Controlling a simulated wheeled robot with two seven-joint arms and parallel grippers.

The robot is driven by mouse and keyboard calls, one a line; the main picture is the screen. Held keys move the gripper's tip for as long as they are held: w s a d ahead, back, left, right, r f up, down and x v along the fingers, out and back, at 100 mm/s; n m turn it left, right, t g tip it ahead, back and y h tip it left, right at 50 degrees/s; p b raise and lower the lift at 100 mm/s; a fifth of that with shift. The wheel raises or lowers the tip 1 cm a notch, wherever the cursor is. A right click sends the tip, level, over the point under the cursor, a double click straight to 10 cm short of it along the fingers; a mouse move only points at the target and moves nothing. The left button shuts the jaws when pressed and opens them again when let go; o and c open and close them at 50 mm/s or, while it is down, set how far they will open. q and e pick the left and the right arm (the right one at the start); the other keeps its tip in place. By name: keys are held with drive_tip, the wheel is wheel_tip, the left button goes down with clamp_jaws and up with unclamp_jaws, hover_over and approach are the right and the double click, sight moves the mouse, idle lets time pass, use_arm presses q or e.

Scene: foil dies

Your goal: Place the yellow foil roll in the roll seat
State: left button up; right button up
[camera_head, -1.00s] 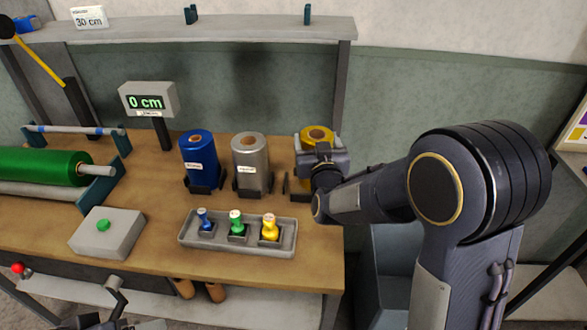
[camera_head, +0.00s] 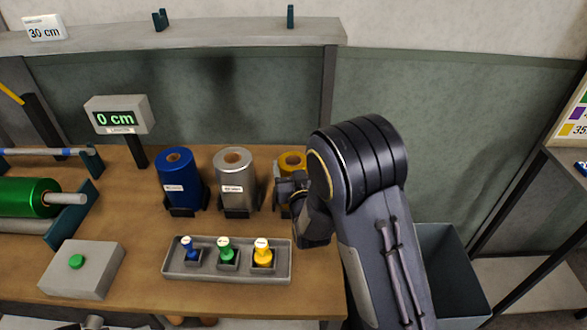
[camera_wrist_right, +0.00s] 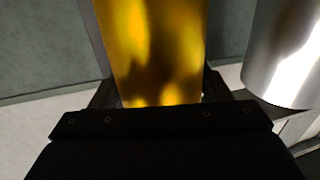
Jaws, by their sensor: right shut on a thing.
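The yellow foil roll (camera_head: 292,162) stands upright at the right end of the row of rolls, partly hidden by my right gripper. My right gripper (camera_head: 288,188) is shut on it from the front right; the yellow foil also fills the middle of the right wrist view (camera_wrist_right: 155,45) between the fingers (camera_wrist_right: 158,88). Whether its base still rests in its holder is hidden. Two dark green upright brackets, (camera_head: 160,19) and (camera_head: 290,16), stand empty on the back shelf; I cannot tell whether they are the roll seat.
A silver roll (camera_head: 234,185) stands close left of the yellow one, then a blue roll (camera_head: 180,185). A grey tray (camera_head: 172,268) with small coloured dies lies in front. A button box (camera_head: 85,270), green roll (camera_head: 25,197) and display (camera_head: 118,116) are at left.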

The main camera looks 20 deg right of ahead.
drive_tip(key=shift+f, duration=0.25)
drive_tip(key=shift+f, duration=0.15)
drive_tip(key=o, duration=1.7)
